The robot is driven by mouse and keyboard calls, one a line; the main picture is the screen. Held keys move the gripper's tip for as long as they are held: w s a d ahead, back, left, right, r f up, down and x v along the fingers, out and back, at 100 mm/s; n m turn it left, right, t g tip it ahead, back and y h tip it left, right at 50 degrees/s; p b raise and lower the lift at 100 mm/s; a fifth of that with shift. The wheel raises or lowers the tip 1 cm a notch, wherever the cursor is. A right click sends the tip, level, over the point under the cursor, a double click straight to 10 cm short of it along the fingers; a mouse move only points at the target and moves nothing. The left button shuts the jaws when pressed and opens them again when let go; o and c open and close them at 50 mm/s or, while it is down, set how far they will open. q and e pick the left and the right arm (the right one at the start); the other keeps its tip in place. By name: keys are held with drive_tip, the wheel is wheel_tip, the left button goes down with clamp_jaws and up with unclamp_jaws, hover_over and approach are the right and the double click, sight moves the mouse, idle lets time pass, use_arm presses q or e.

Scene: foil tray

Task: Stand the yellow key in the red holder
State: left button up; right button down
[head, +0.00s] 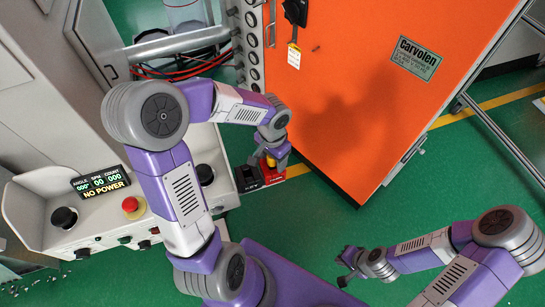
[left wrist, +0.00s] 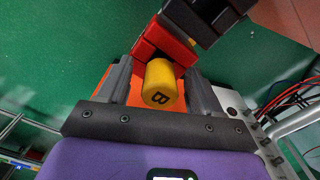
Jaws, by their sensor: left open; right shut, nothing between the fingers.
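The yellow key (head: 271,161), a short cylinder marked B, shows at the red holder (head: 268,173). In the left wrist view the yellow key (left wrist: 160,84) lies between the fingers of my left gripper (left wrist: 160,76), which is open around it. The red holder (left wrist: 164,44) is just beyond the key there; I cannot tell how deep the key sits in it. In the head view my left gripper (head: 272,152) is at the holder and partly hides the key. My right gripper (head: 347,269) is shut and empty, low over the floor at the lower right.
A black holder (head: 247,179) stands just left of the red one. A control console (head: 95,220) with knobs and a red button is at the left. A large orange cabinet (head: 370,90) stands behind. Green floor (head: 320,215) is clear between the arms.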

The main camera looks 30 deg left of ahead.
use_arm(q)
drive_tip(key=shift+r, duration=0.1)
wheel_tip(320, 180, up, 7)
drive_tip(key=p, duration=0.2)
drive_tip(key=shift+r+p, duration=0.2)
drive_tip(key=shift+p, duration=0.15)
